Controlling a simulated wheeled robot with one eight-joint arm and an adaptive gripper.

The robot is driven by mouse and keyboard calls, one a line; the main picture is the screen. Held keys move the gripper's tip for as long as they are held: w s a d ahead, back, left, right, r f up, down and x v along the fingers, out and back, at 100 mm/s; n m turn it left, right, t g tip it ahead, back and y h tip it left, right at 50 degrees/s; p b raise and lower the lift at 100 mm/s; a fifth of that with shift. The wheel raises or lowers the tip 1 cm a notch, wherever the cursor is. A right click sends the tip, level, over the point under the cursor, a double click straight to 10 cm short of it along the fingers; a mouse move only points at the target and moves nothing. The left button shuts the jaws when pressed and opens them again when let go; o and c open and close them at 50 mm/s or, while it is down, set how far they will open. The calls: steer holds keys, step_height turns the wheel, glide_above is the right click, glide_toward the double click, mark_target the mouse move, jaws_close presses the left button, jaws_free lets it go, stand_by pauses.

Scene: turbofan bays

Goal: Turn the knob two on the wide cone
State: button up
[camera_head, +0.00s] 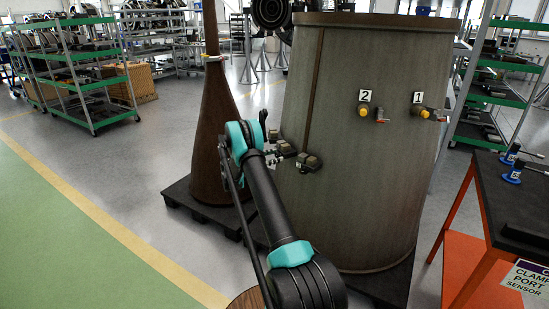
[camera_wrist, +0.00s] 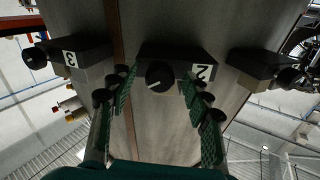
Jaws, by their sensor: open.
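The wide cone (camera_head: 365,190) is the large grey-brown tapered body at the centre right of the head view. Its surface (camera_wrist: 155,125) fills the middle of the wrist view. Knob two (camera_wrist: 159,76) is a round black knob with a light pointer line, on a dark box with an upside-down "2" label (camera_wrist: 203,72). My gripper (camera_wrist: 158,82) is open, with its green-padded fingers on either side of this knob. I cannot tell whether they touch it. In the head view my gripper (camera_head: 268,140) is at the cone's left side, and knob two cannot be made out clearly.
In the wrist view, a knob box labelled "3" (camera_wrist: 82,53) is at the left and another knob box (camera_wrist: 262,66) at the right. Yellow fittings labelled "2" (camera_head: 364,111) and "1" (camera_head: 421,112) are higher on the cone. A narrow brown cone (camera_head: 212,130) stands left.

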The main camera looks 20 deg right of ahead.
jaws_close()
